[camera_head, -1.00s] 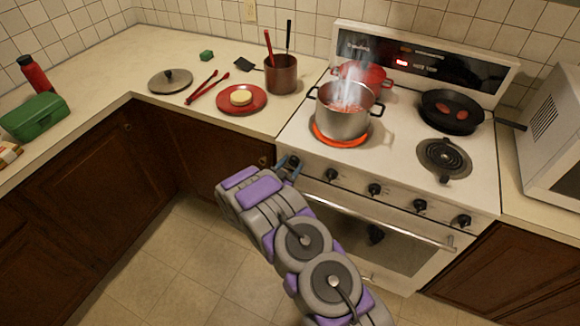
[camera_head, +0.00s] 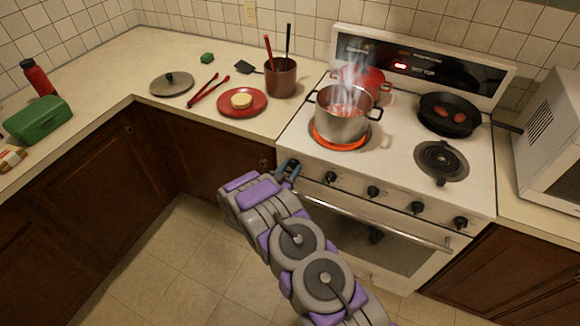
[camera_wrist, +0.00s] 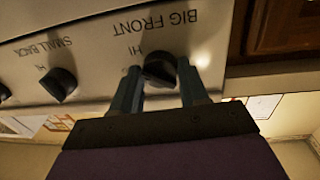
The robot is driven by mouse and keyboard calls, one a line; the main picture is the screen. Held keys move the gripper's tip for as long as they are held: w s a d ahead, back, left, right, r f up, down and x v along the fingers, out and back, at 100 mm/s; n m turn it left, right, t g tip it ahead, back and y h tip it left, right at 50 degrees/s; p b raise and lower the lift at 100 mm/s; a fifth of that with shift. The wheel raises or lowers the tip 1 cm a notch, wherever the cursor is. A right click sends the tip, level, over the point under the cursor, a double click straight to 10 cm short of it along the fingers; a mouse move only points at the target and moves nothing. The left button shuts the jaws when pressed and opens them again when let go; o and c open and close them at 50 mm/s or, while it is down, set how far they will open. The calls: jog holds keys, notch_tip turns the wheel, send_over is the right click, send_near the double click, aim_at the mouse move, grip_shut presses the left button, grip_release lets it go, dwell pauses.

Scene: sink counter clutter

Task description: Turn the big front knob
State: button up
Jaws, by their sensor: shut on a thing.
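The big front knob (camera_wrist: 160,68) is a black stove knob below the upside-down label "BIG FRONT" in the wrist view. My gripper (camera_wrist: 159,78) has one finger on each side of it and is shut on it. In the head view my gripper (camera_head: 289,168) is at the left end of the stove's front panel, where it mostly hides this knob. A steaming steel pot (camera_head: 342,114) stands on the glowing orange front-left burner (camera_head: 340,144).
Other black knobs (camera_head: 373,192) line the panel, above the oven handle (camera_head: 380,222). The small back knob (camera_wrist: 60,84) is beside the gripped one. A red pot (camera_head: 366,78) and a black pan (camera_head: 449,112) stand on the stove. A microwave (camera_head: 545,130) is at right.

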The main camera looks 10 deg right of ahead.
jog(key=shift+w+a+r+n+t+p, duration=0.1)
jog(key=shift+n+p, duration=0.35)
jog(key=shift+n, duration=0.8)
jog(key=shift+s+f+n+t+p, duration=0.1)
jog(key=shift+n+p, duration=0.35)
jog(key=shift+n, duration=0.85)
jog(key=shift+w+a+r+n+t+p, duration=0.1)
jog(key=shift+n+p, duration=0.35)
jog(key=shift+n, duration=0.8)
jog(key=o, duration=1)
jog(key=shift+o, duration=0.2)
jog(key=shift+s+a, duration=0.1)
jog(key=shift+s, duration=0.1)
jog(key=p+v, duration=0.2)
jog(key=v, duration=1.5)
jog(key=shift+f, duration=0.2)
